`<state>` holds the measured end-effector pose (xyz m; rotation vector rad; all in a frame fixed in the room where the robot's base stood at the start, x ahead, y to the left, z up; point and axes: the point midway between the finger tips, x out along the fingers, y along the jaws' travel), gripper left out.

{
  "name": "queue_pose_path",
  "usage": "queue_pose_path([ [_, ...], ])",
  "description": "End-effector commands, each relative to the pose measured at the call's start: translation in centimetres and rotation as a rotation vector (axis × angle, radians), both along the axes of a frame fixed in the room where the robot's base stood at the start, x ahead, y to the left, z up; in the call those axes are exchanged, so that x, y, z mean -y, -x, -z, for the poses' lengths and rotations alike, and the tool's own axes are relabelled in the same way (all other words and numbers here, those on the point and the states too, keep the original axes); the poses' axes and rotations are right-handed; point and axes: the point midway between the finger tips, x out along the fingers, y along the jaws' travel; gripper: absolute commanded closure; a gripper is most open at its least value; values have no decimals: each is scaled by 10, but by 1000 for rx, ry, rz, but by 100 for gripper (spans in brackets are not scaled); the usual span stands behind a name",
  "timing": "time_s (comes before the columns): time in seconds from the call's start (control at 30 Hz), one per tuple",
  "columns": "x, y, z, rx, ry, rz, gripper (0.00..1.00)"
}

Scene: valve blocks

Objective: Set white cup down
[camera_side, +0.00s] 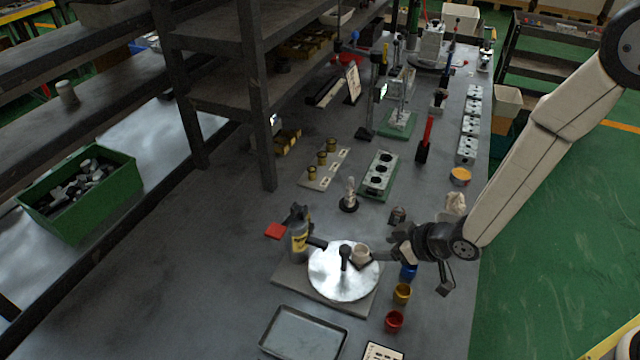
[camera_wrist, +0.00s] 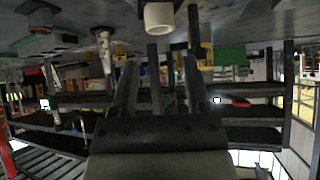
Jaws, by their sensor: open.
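The white cup (camera_side: 361,252) is small and pale and appears upright at the right part of a round silver plate (camera_side: 335,284). It is just right of the black post in the plate's middle. My gripper (camera_side: 373,261) reaches in from the right, low over the plate's right edge, with its fingertips close to the cup. In the wrist view the cup (camera_wrist: 158,17) is at the top, beyond the fingertips of my open gripper (camera_wrist: 158,72). No cup shows between the fingers there. Whether a fingertip touches the cup is hard to tell.
A blue cup (camera_side: 408,271), a yellow cup (camera_side: 402,293) and a red cup (camera_side: 394,320) stand right of the plate. A grey tray (camera_side: 303,334) lies in front.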

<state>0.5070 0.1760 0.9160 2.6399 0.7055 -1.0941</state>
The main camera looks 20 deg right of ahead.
Motion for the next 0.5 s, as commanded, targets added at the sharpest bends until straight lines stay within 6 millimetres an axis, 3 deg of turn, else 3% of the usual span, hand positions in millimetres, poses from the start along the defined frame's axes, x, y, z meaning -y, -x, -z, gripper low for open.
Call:
queue_pose_path([
  [0.2, 8, 14, -17, 2, -1, 0, 40],
  [0.5, 13, 23, -27, 1, 0, 0, 40],
])
